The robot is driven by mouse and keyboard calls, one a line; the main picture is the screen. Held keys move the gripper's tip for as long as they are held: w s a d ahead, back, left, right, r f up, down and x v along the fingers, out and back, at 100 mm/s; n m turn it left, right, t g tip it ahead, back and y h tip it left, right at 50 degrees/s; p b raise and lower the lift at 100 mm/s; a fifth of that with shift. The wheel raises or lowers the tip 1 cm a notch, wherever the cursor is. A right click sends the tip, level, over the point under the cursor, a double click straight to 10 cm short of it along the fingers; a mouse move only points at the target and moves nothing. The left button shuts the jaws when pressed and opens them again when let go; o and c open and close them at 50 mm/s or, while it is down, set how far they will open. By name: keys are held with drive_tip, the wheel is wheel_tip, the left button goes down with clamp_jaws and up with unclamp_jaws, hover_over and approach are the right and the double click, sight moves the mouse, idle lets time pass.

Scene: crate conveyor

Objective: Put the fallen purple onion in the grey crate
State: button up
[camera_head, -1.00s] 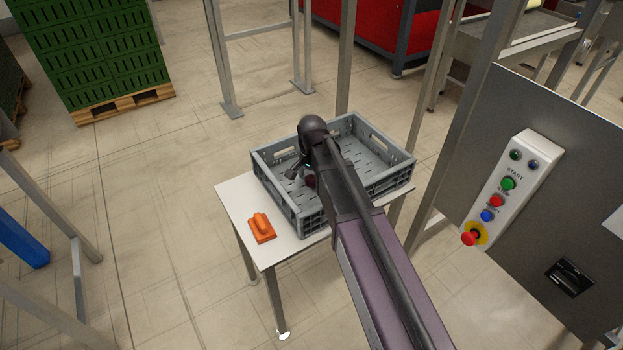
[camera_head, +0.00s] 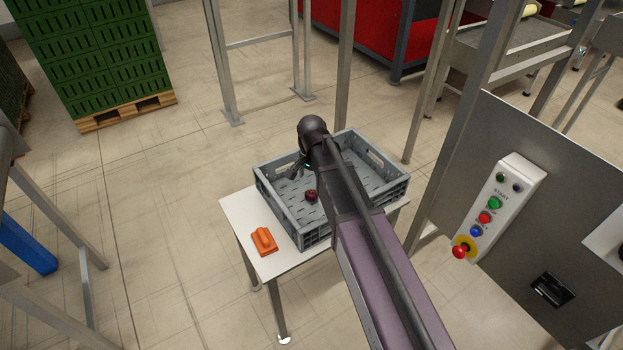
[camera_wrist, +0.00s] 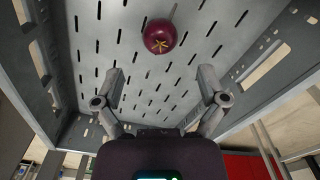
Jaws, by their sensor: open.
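The purple onion (camera_head: 311,196) lies on the floor of the grey crate (camera_head: 284,211), near its front left part. In the wrist view the onion (camera_wrist: 160,37) rests on the slotted crate floor, beyond the fingertips and apart from them. My gripper (camera_head: 297,172) is over the crate in the head view, partly hidden by my arm. The wrist view shows my gripper (camera_wrist: 163,82) with its fingers wide apart and nothing between them. The crate stands on a small white table (camera_head: 246,213).
An orange object with a raised grip (camera_head: 263,241) lies on the table left of the crate. A grey control panel with buttons (camera_head: 497,205) stands at the right. Metal posts (camera_head: 345,70) rise behind the crate. Green stacked crates (camera_head: 90,50) stand far left.

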sight(312, 192)
drive_tip(key=shift+r+p, duration=2.4)
drive_tip(key=shift+r, duration=0.25)
drive_tip(key=s+d+n, duration=0.3)
drive_tip(key=s+d, duration=0.3)
drive_tip(key=d, duration=0.3)
drive_tip(key=s+d+n, duration=0.3)
drive_tip(key=s+d, duration=0.4)
drive_tip(key=d, duration=0.3)
drive_tip(key=shift+s+d+n, duration=0.25)
drive_tip(key=shift+s+n, duration=0.05)
drive_tip(key=shift+o, duration=0.6)
